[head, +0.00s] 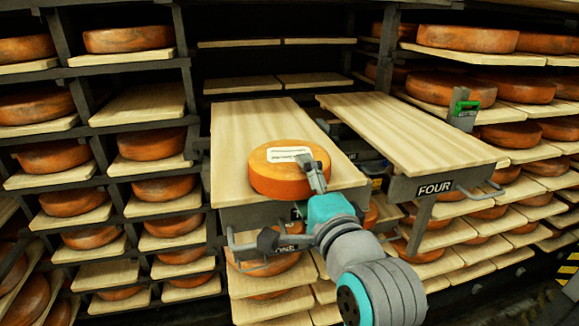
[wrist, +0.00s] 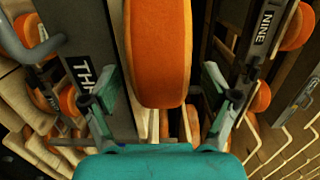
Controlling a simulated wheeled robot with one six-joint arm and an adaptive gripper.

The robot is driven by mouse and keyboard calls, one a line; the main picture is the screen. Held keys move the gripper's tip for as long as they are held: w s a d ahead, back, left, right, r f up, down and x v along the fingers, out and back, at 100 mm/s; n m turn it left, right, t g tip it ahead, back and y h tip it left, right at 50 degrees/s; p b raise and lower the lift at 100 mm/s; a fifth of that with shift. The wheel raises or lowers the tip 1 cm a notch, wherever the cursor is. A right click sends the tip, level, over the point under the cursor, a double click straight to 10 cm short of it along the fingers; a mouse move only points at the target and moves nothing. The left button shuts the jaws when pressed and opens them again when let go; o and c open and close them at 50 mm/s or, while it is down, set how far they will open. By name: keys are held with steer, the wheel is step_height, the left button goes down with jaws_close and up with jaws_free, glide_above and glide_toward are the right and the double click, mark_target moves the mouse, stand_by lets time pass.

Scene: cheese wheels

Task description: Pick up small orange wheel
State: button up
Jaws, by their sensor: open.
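The orange cheese wheel (head: 277,182) lies flat on the near part of the left wooden board (head: 235,130). A white label (head: 289,154) shows on its top. My gripper (head: 316,176) is at the right front side of the wheel, with part of a finger in front of it. In the wrist view my gripper (wrist: 160,82) is open, one finger on each side of the wheel's rim (wrist: 157,45). A gap shows between the rim and each finger. How deep the wheel sits between the fingers is hard to tell.
A second wooden board (head: 400,130), bare, extends to the right above a bracket marked FOUR (head: 435,188). Racks with many cheese wheels stand left and right. Metal handles stick out below the boards.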

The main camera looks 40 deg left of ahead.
jaws_close()
steer(key=shift+r, duration=0.15)
steer(key=shift+r, duration=5)
